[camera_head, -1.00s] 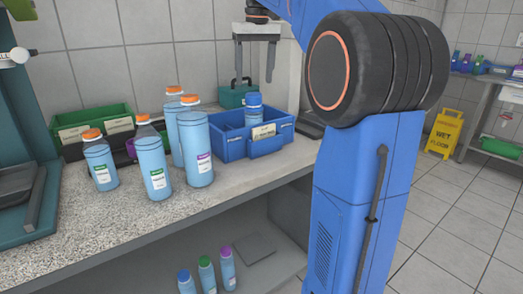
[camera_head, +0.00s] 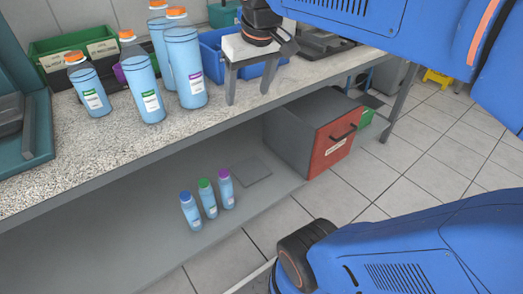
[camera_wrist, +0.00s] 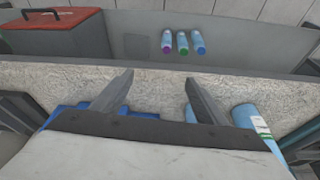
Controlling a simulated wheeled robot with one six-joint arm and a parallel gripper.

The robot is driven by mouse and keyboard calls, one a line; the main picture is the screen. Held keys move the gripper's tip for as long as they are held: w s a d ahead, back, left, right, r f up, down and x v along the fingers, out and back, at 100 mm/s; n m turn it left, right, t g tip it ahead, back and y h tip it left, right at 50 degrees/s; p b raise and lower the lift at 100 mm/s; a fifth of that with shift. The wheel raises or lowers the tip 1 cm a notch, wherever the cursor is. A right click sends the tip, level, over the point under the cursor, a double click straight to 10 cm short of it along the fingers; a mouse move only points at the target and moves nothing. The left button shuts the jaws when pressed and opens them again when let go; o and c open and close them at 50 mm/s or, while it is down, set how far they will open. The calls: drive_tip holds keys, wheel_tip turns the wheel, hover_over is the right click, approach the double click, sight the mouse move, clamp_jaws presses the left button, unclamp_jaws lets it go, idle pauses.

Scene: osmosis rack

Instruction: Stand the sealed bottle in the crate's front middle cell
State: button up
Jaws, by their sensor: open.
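The blue crate (camera_head: 211,66) stands on the counter, mostly hidden behind my gripper (camera_head: 248,94). Its inner cells are not visible. Several blue bottles with orange caps stand left of the crate, including a purple-labelled bottle (camera_head: 185,78), a green-labelled bottle (camera_head: 140,88) and a shorter bottle (camera_head: 89,88). I cannot tell which bottle is the sealed one. My gripper is open and empty, pointing down near the counter's front edge, in front of the crate. In the wrist view, the crate (camera_wrist: 68,114) is at left and a bottle (camera_wrist: 246,119) at right of the fingers.
Three small bottles with blue, green and purple caps (camera_head: 208,200) stand on the lower shelf, near a flat grey plate (camera_head: 251,170). A grey cabinet with a red front (camera_head: 332,143) is right of them. A green bin (camera_head: 58,62) stands at the counter's back left.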

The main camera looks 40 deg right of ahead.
drive_tip(key=s+a+f, duration=0.1)
drive_tip(key=s+f, duration=0.3)
drive_tip(key=f, duration=0.3)
drive_tip(key=s+a+f+t, duration=0.1)
drive_tip(key=s+a+f, duration=0.1)
drive_tip(key=s+f, duration=0.3)
drive_tip(key=shift+s+f+n, duration=0.25)
drive_tip(key=shift+f+n, duration=0.05)
drive_tip(key=shift+f, duration=0.55)
